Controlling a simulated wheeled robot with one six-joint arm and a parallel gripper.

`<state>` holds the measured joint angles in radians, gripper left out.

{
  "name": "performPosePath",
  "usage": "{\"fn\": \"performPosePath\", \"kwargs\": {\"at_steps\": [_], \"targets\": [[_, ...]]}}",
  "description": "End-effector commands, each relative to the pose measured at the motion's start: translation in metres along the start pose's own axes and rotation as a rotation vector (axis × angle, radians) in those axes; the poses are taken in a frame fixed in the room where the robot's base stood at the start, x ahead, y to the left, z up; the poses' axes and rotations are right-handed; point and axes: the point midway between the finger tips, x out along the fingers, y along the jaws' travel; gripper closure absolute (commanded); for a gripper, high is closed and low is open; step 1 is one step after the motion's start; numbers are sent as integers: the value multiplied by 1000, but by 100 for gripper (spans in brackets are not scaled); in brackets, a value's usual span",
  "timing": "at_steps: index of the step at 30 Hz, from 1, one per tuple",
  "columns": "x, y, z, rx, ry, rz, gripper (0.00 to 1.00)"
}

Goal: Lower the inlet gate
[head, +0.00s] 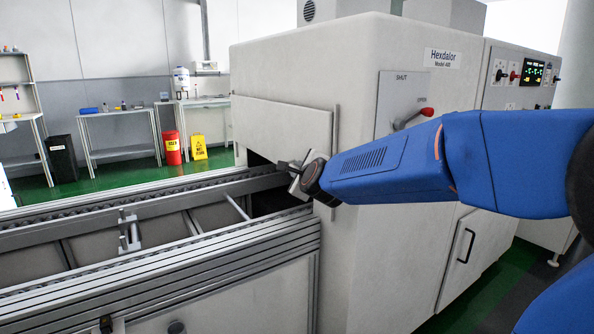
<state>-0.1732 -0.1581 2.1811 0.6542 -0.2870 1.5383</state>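The inlet gate (283,128) is a pale flat panel on the end of the large cream machine, above the conveyor. Its lower edge stands above the conveyor, with a dark opening (275,202) showing below. My gripper (286,167) is at the gate's lower right part, close to the edge of the opening. Its fingers point left and look small and dark. I cannot tell whether they touch the gate or are open or shut.
The conveyor (130,255) with metal rails runs from the lower left into the opening. The machine body (355,250) stands close behind my arm. A red-knobbed lever (412,118) sits on a panel marked SHUT. A bench, red bin and yellow sign stand far left.

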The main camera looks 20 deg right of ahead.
Motion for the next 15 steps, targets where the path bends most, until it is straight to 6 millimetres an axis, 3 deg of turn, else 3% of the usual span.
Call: {"fn": "performPosePath", "kwargs": {"at_steps": [10,12,15], "targets": [[3,0,0,1,0,0,85],[3,0,0,1,0,0,99],[3,0,0,1,0,0,100]]}}
